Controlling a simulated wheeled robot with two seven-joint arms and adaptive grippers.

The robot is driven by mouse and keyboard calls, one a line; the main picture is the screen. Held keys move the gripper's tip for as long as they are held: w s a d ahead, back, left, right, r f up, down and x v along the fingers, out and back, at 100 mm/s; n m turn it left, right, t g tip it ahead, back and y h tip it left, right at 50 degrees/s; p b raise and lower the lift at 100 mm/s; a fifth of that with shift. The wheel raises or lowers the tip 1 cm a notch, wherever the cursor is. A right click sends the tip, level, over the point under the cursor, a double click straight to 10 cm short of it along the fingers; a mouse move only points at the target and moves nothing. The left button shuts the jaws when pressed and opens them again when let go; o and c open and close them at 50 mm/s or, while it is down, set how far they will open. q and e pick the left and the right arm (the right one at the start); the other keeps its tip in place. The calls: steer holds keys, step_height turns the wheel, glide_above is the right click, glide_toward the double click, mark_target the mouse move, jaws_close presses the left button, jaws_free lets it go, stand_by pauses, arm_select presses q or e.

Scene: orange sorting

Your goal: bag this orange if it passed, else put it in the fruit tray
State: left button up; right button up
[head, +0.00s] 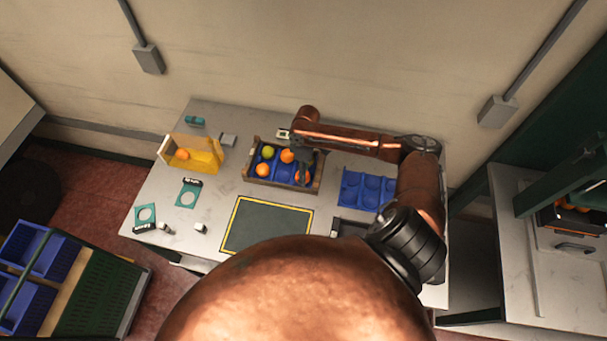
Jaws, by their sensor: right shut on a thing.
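The wooden-sided fruit tray (250,175) with blue compartments stands in the middle of the table. It holds a green fruit (267,152) and several oranges, one at the back (287,156) and one at the front left (263,170). Whether that orange touches the tray floor cannot be told. My left gripper is out of view.
An empty blue tray (350,191) lies right of the fruit tray. A dark mat with a yellow border (262,226) lies in front. Teal ring pieces (188,194) and small blocks (200,228) are at the left. My right arm spans the table's right side.

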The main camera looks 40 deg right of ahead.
steer(key=o, duration=1.3)
steer(key=shift+c, duration=0.2)
steer(key=shift+o, duration=0.3)
steer(key=o, duration=0.4)
steer(key=shift+r, duration=0.15)
steer(key=shift+s+a+r+p+v, duration=0.1)
steer(key=shift+s+a+p+v, duration=0.1)
steer(key=shift+p+v, duration=1.2)
steer(key=shift+s+a+r+p+v, duration=0.1)
steer(key=shift+s+a+p+v, duration=0.15)
steer(key=shift+p+v, duration=1.15)
steer(key=shift+s+a+p+v, duration=0.2)
steer(key=shift+p+v, duration=0.75)
steer(key=shift+p, duration=0.8)
